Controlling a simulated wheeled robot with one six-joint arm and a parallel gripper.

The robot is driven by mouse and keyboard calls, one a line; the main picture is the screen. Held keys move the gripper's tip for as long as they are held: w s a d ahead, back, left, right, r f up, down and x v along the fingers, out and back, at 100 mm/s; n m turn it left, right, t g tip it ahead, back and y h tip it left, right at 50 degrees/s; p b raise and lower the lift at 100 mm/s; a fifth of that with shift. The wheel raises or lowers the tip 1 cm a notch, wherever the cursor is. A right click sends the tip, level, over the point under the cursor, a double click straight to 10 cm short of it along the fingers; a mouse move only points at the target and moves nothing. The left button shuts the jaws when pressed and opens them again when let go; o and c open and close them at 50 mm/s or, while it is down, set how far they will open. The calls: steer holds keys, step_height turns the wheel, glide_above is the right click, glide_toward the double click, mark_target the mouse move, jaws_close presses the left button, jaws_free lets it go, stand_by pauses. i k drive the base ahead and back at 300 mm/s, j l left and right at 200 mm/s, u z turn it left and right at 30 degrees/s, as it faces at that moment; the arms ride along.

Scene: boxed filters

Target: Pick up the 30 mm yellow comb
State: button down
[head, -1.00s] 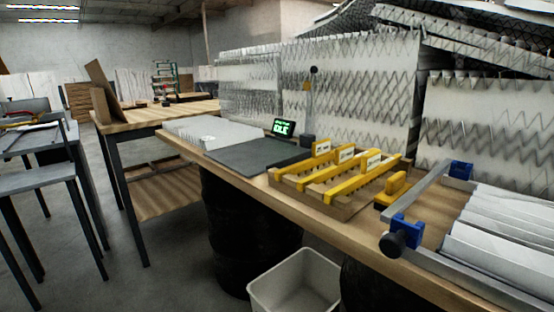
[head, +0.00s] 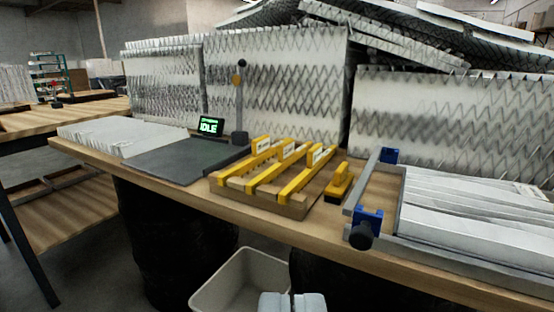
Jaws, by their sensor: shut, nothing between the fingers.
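Three yellow combs lie side by side in a wooden rack (head: 292,209) on the bench: a left one (head: 240,162), a middle one (head: 270,175) and a right one (head: 305,180). Each has an upright grip with a white label, too small to read, so I cannot tell which is the 30 mm one. My gripper (head: 292,300) shows at the bottom edge, shut and empty. It is well short of the rack and apart from everything on the bench.
A yellow-handled block (head: 339,186) sits right of the rack. A metal frame with blue clamps (head: 366,224) holds white pleated filters farther right. A bin (head: 240,281) stands below the bench (head: 190,194).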

mark_target(286, 155)
steer(key=i+j+z, duration=0.3)
steer(key=i+j, duration=0.4)
steer(key=i, duration=0.15)
